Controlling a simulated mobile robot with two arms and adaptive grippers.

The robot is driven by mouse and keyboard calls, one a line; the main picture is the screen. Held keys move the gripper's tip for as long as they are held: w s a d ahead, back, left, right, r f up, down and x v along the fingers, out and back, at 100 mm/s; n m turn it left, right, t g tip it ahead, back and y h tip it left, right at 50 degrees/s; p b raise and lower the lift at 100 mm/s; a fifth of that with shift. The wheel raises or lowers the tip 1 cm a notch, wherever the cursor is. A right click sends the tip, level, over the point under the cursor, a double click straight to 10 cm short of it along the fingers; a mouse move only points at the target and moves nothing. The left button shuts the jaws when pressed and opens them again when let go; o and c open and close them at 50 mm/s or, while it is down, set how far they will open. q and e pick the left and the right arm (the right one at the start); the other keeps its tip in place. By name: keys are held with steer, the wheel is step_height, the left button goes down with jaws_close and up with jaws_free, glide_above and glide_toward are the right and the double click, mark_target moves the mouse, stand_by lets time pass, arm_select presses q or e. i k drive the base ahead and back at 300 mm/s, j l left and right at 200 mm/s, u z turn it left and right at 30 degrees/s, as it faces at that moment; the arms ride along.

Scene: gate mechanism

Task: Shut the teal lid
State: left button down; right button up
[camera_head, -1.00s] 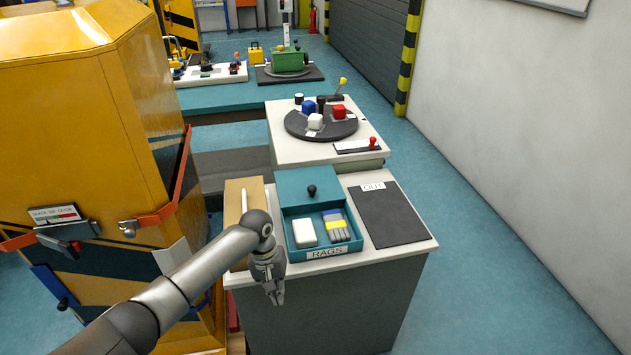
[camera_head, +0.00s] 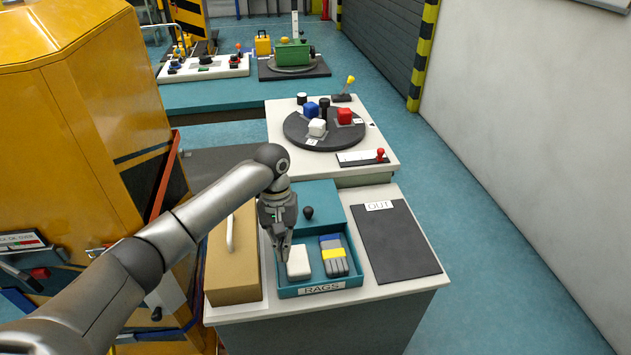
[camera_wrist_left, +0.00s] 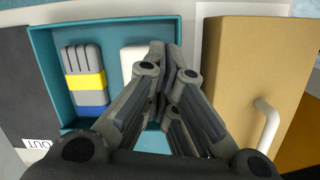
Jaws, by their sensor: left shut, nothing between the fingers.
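The teal lid (camera_head: 318,192) covers the back part of the teal box marked RAGS (camera_head: 341,295) and has a dark round knob (camera_head: 308,213). The front of the box is open. A white block (camera_head: 298,263) and grey gloves with a yellow and blue band (camera_head: 333,257) lie inside it. They also show in the left wrist view, where the white block (camera_wrist_left: 133,58) is partly hidden behind the fingers. My left gripper (camera_head: 281,255) is shut and empty, over the left side of the box, to the left of the knob. My right gripper is not in view.
A tan box with a white handle (camera_head: 232,265) stands close to the left of the teal box. A dark mat marked OUT (camera_head: 398,240) lies flat to the right. Behind is a table with a dark turntable (camera_head: 322,130) carrying coloured blocks.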

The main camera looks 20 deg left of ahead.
mark_target(319, 204)
steer(key=i, duration=0.85)
